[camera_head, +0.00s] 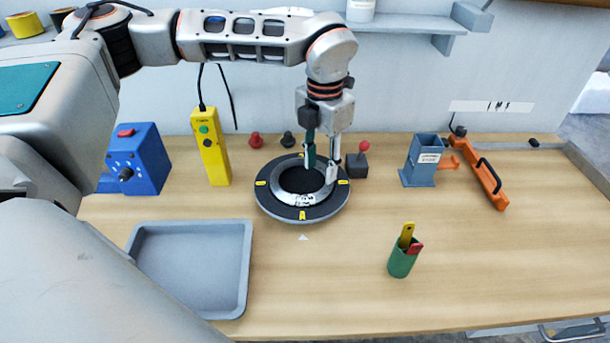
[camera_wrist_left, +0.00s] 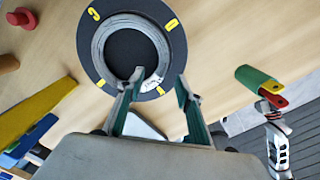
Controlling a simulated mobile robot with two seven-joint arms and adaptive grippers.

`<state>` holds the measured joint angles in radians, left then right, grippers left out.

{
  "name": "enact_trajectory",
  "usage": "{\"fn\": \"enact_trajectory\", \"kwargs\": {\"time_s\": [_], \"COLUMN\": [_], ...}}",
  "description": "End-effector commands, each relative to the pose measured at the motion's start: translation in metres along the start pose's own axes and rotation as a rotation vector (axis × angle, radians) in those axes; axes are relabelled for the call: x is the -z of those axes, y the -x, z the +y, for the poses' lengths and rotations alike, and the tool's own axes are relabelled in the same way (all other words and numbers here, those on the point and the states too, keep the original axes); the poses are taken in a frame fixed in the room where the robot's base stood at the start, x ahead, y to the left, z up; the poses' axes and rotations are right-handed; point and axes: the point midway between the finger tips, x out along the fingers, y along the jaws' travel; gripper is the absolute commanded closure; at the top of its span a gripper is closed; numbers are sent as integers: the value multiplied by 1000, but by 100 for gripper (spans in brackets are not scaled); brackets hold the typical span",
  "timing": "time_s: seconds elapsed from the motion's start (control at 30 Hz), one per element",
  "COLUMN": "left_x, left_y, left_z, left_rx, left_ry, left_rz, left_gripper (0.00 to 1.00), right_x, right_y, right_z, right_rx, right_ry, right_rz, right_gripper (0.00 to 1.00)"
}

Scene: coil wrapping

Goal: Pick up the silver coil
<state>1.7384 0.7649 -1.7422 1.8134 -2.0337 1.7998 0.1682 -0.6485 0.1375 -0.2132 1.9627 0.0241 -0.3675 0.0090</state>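The silver coil (camera_head: 282,195) is a flat ring with a small white label, lying on a round black turntable (camera_head: 262,204) with yellow marks. In the left wrist view the coil (camera_wrist_left: 99,46) lies ahead of my fingers on the dark disc (camera_wrist_left: 179,45). My left gripper (camera_head: 320,174) points down over the coil's right part. Its fingers stand apart with nothing gripped between them; they also show in the left wrist view (camera_wrist_left: 159,80). One fingertip overlaps the coil's edge there; I cannot tell whether it touches.
A yellow control box (camera_head: 211,150) and a blue box (camera_head: 140,160) stand left of the turntable. A grey tray (camera_head: 245,270) lies front left. A green cup (camera_head: 402,262), a grey-blue holder (camera_head: 421,165) and an orange tool (camera_head: 484,172) are right. The front right is mostly clear.

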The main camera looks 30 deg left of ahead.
Motion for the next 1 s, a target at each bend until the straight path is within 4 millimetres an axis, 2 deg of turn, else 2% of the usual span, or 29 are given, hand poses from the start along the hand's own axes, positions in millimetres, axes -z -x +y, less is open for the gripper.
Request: {"fn": "enact_trajectory", "kwargs": {"time_s": [0.5,0.63,0.83,0.87,0.9,1.0], "left_x": [-2,-2,-2,-2,-2,-2], "left_y": [-63,-71,-72,-72,-72,-71], "left_z": [-6,-6,-6,-6,-6,-6], "left_rx": [4,4,4,4,4,4], "left_ry": [-3,-3,-3,-3,-3,-3], "left_rz": [3,1,0,0,0,0], "left_gripper": [64,64,64,67,77,100], "right_x": [7,8,7,7,7,7], "right_y": [5,6,5,5,5,5], "right_z": [3,3,3,3,3,2], "right_rx": [-1,-1,-1,-1,-1,-1], "right_ry": [4,4,4,4,4,4], "right_rz": [0,0,0,0,0,-1], "right_gripper": [60,60,60,60,60,60]}}
